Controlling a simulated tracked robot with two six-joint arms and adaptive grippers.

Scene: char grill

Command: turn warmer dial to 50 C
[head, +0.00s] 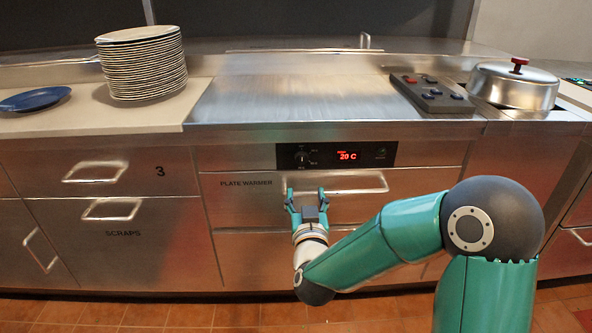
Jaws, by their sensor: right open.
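The warmer dial (302,158) is a small dark knob on the left of a black control panel (328,155) above the plate warmer drawer. The red display (348,156) on this panel reads 20 C. My right gripper (307,193) is open, with its fingers pointing up, just below the dial and apart from it. It is in front of the plate warmer drawer (240,194) and overlaps the left end of its handle in the picture. I cannot tell whether it touches the handle. My left gripper is not in view.
A stack of plates (143,65) and a blue plate (35,99) stand on the left counter. A grey button box (432,93) and a lidded pot (513,86) are at the right. Bar handles stick out from the drawer fronts (112,208). The middle steel top (290,95) is clear.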

